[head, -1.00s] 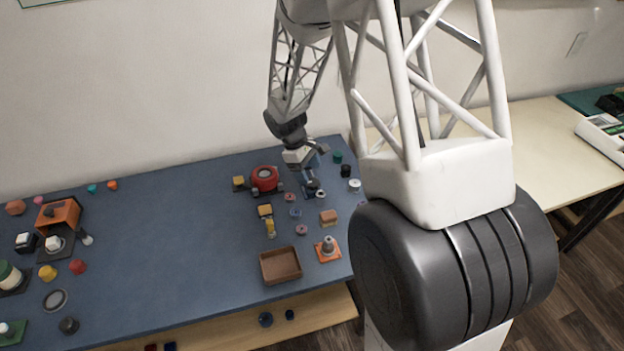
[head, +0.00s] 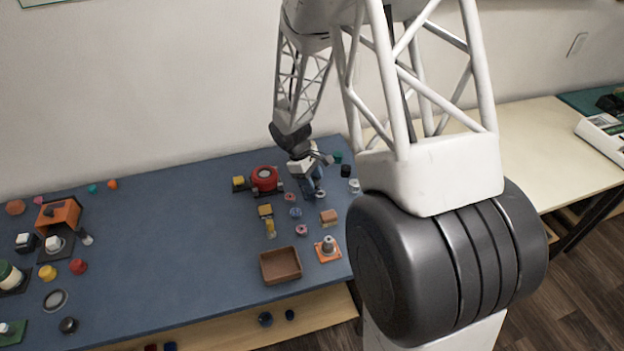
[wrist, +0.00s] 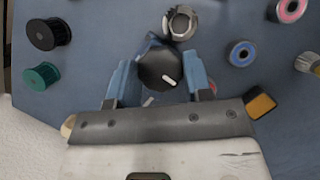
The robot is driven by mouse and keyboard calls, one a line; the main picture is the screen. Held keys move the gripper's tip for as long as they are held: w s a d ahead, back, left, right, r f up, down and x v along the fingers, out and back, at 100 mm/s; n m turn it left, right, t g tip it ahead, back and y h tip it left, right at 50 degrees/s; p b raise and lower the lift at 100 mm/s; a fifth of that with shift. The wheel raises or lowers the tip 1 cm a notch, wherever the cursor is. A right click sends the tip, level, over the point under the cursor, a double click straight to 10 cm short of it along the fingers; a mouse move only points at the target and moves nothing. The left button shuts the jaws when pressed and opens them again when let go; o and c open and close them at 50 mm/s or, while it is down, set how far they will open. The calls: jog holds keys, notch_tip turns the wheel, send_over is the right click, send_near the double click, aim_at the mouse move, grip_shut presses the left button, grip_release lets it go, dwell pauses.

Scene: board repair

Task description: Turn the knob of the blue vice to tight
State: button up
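The blue vice (wrist: 151,42) is mostly hidden in the wrist view beneath my gripper and its own round black knob (wrist: 155,66). The knob's white pointer line points to the lower right of that view. A small white mark shows below the knob, and a small reddish mark to its right. My gripper (wrist: 160,72) is open, its light blue fingers on the left and right of the knob with what look like narrow gaps. Contact is hard to judge. In the head view my gripper (head: 313,185) is over the vice, which it largely covers.
A metal ring-shaped part (wrist: 182,22) stands just beyond the knob. Black (wrist: 48,34) and green (wrist: 42,76) spools lie left; ringed spools (wrist: 243,53) lie right. A yellow-topped block (wrist: 260,104) is close right. In the head view, a red round device (head: 265,178) and brown tray (head: 280,265) are nearby.

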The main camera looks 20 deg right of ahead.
jog(key=shift+c, duration=0.5)
jog(key=shift+m, duration=0.4)
jog(key=shift+w+m+g+y, duration=0.1)
jog(key=shift+m+g+y, duration=0.25)
jog(key=shift+m, duration=0.55)
jog(key=m+y, duration=0.1)
jog(key=m, duration=0.1)
jog(key=m+y, duration=0.1)
jog(key=m, duration=0.2)
jog(key=shift+d+g, duration=0.1)
jog(key=shift+g, duration=0.15)
jog(key=m+y, duration=0.1)
jog(key=m, duration=0.3)
jog(key=shift+d+m+y, duration=0.1)
jog(key=shift+m+y, duration=0.25)
jog(key=shift+m, duration=0.05)
jog(key=m, duration=0.2)
jog(key=m+t+y, duration=0.1)
jog(key=m, duration=0.1)
jog(key=shift+y, duration=0.3)
jog(key=shift+m, duration=0.3)
jog(key=o, duration=0.9)
